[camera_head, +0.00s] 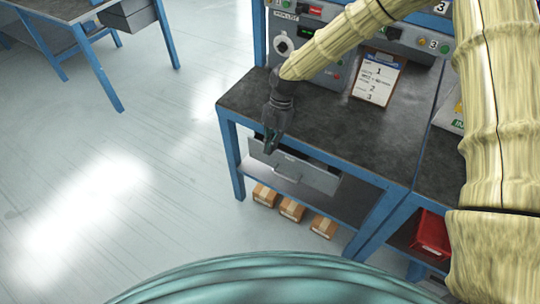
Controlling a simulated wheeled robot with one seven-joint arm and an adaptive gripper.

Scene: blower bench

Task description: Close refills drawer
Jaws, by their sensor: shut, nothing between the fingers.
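The grey drawer (318,180) under the blower bench (345,135) is pulled out a little, with its dark inside showing behind the front panel. A label and a handle show on its front; I cannot read the label at this size. My gripper (268,149) points down at the left end of the drawer, in front of the bench's edge. Its fingers are shut and empty. They cover part of the drawer's left end. I cannot tell whether they touch the drawer.
A clipboard (378,79) leans at the bench's back. A red bin (431,236) is low at the right. Another blue-legged table (63,12) stands at the upper left. The floor at left is clear.

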